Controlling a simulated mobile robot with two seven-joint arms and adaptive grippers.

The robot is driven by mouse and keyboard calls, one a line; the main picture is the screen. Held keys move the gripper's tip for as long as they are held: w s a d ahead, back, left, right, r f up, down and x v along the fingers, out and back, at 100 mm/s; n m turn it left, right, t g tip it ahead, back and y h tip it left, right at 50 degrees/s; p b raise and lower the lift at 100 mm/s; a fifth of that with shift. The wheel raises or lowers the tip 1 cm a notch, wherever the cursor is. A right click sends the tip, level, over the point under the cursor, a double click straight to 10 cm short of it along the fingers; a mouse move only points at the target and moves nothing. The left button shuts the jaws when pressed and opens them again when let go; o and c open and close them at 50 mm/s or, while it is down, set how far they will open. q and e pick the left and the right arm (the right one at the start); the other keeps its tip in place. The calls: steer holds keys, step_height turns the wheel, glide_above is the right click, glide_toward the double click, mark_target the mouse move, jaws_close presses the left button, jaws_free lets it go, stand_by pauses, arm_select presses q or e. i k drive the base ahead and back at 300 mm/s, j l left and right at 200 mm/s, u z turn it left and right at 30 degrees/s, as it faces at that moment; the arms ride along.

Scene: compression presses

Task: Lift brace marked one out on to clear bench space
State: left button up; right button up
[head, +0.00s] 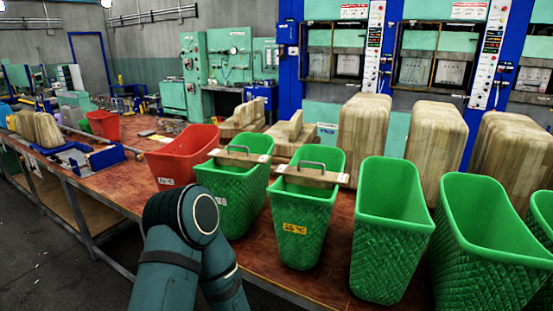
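Two wooden braces with grey metal handles lie across the rims of two green bins. The left brace (240,157) lies over the left green bin (231,201). The right brace (311,175) lies over the second green bin (300,228), which has a yellow label. I cannot read a number on either brace, so I cannot tell which is marked one. One of my arms rises from the bottom, with its bent joint in front of the left green bin. Neither gripper shows.
More green bins (393,238) fill the right side of the bench (262,258). A red bin (183,157) stands left of the braces. Tall wooden blocks (360,130) stand behind the bins. Some bare bench (112,180) shows left of the red bin.

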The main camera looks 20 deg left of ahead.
mark_target(247, 160)
steer(key=j+z, duration=0.95)
steer(key=j, duration=0.2)
steer(key=k+j+z, duration=0.15)
steer(key=j, duration=0.15)
steer(key=k+j+z, duration=0.1)
steer(key=j, duration=0.2)
steer(key=k+j, duration=0.1)
steer(key=j, duration=0.2)
steer(key=k+j+z, duration=0.1)
steer(key=j, duration=0.2)
steer(key=k+j, duration=0.15)
steer(key=j, duration=0.15)
